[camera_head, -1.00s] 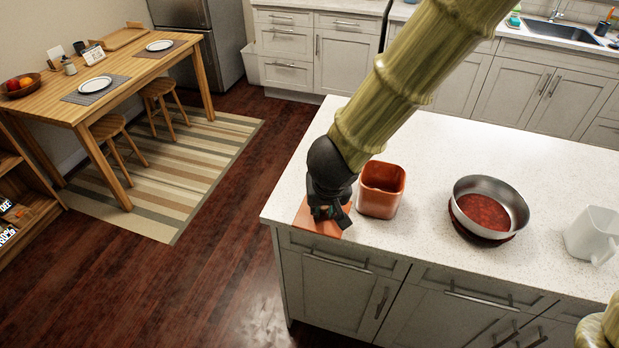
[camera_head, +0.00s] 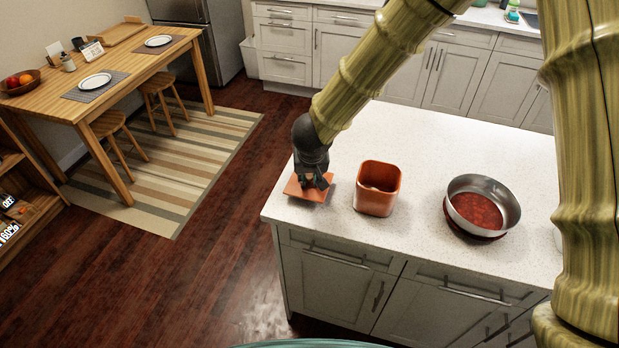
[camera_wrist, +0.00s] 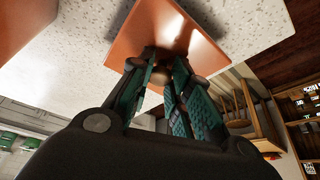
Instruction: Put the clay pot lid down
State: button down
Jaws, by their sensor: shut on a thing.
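The clay pot lid (camera_head: 308,191) is a flat, square, orange-brown plate with a small knob. My gripper (camera_head: 313,181) is above it, near the counter's left edge. In the wrist view, the green-padded fingers of my gripper (camera_wrist: 168,72) are shut on the lid's knob, with the lid (camera_wrist: 150,28) beyond the fingertips. I cannot tell whether the lid touches the counter or hangs slightly above it. The open clay pot (camera_head: 377,189), square and orange, stands upright on the counter just right of the lid.
The white speckled counter (camera_head: 440,148) has free room behind the pot. A steel pan (camera_head: 482,206) with red contents sits to the right. The counter's left edge is close to the lid. A wooden table (camera_head: 125,74) with plates stands across the floor.

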jog(key=shift+f, duration=0.75)
jog(key=shift+f, duration=0.15)
jog(key=c, duration=1.3)
grip_release()
jog(key=shift+r, duration=0.55)
jog(key=v, duration=1.1)
jog(key=shift+p, duration=0.45)
jog(key=shift+s, duration=0.15)
